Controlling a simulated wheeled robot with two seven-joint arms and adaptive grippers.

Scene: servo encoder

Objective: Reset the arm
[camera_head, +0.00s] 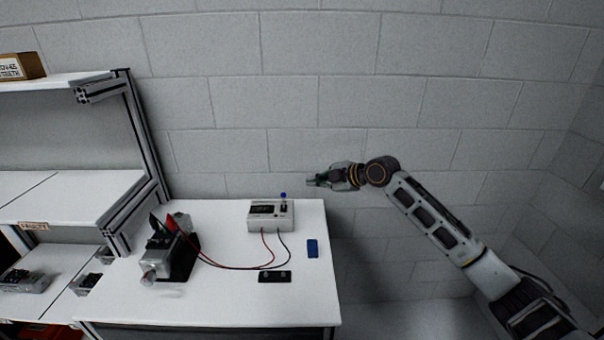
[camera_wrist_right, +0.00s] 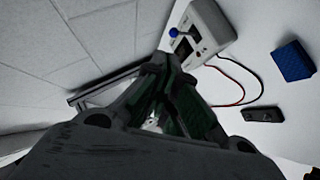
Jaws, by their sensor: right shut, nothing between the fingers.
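My right arm (camera_head: 435,220) reaches in from the right in the head view. Its gripper (camera_head: 314,182) is shut and empty, held in the air in front of the wall, above and right of the white tester box. In the right wrist view the gripper (camera_wrist_right: 165,90) fills the lower middle, its fingers together with nothing between them. My left gripper does not show in either view.
The tester box (camera_head: 270,214) with a blue-knobbed lever stands on the white table (camera_head: 225,290). Red and black leads run to a motor unit (camera_head: 168,250). A blue block (camera_head: 312,248) and a black device (camera_head: 274,277) lie nearby. Shelving (camera_head: 140,140) stands left.

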